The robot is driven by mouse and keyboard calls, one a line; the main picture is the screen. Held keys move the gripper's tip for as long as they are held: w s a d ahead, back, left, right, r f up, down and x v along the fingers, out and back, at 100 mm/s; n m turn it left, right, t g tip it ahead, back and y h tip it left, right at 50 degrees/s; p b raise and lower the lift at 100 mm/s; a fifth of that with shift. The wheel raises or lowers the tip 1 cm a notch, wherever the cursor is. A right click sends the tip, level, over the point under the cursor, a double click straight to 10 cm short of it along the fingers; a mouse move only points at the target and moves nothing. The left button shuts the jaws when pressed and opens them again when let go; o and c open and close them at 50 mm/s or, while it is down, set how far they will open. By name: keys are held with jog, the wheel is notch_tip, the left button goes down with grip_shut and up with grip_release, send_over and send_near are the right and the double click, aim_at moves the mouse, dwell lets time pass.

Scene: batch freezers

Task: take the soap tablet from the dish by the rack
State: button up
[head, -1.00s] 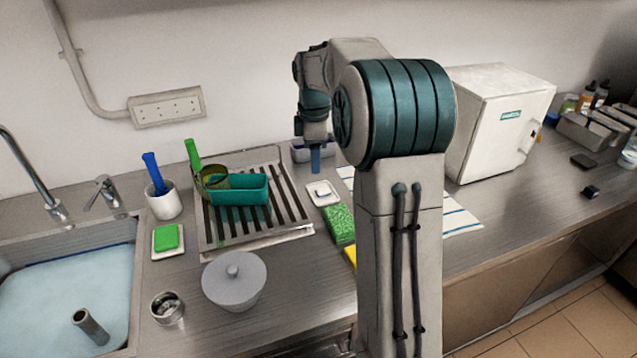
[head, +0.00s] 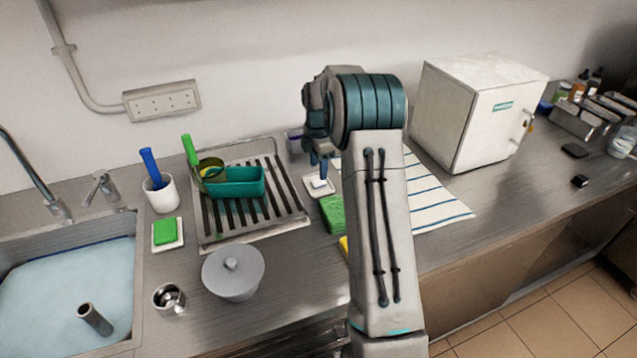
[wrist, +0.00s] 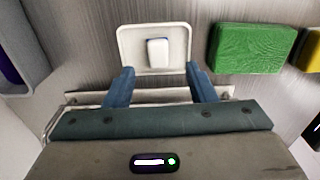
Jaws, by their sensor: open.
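The small white soap tablet (wrist: 158,52) lies in a square white dish (wrist: 126,48) in the wrist view, with a dark blue edge along its far side. In the head view the dish (head: 312,193) sits just right of the drying rack (head: 299,222), and the tablet (head: 319,184) shows in it. My gripper (wrist: 160,72) is open, its two blue fingers spread at the dish's near corners with the tablet ahead between them. Nothing is between the fingers. In the head view my gripper (head: 321,174) is over the dish; how high it is above it is hard to tell.
A green sponge (wrist: 252,48) lies close right of the dish, with a yellow one (wrist: 310,50) beyond it. A purple-lined bin (wrist: 20,50) stands at the left. A green block on another dish (head: 182,242) lies by the sink. A striped cloth (head: 440,206) lies to the right.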

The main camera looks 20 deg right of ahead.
aim_at(319, 181)
jog(key=shift+w+f+p, duration=0.1)
jog(key=shift+f+p, duration=0.75)
jog(key=shift+f, duration=1.8)
jog(key=c, duration=1.1)
jog(key=shift+o, duration=0.2)
